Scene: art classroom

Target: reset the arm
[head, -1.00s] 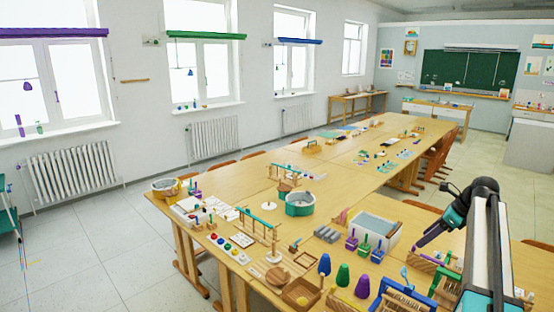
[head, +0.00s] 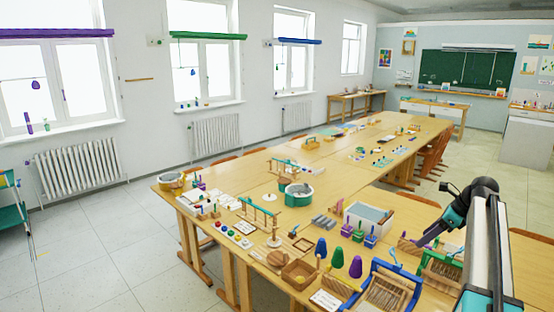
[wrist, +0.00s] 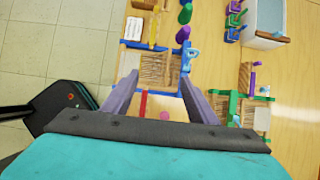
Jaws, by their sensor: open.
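My arm (head: 486,240) rises at the right of the head view, with a dark elbow and a teal-and-dark link reaching down left over the table's near right part. The gripper end is small there and its fingers are hard to make out. In the wrist view my gripper (wrist: 162,98) has two purple-grey fingers spread apart with nothing held between them. Below them are a blue-framed loom (wrist: 152,66) and a pale piece with a red strip (wrist: 143,104). I cannot tell the height above them.
The long wooden table (head: 335,165) is crowded at its near end: blue loom (head: 388,292), green loom (head: 440,270), coloured cones (head: 338,257), a white tub (head: 368,216) and a teal pot (head: 298,196). Floor at the left (head: 100,240) is clear.

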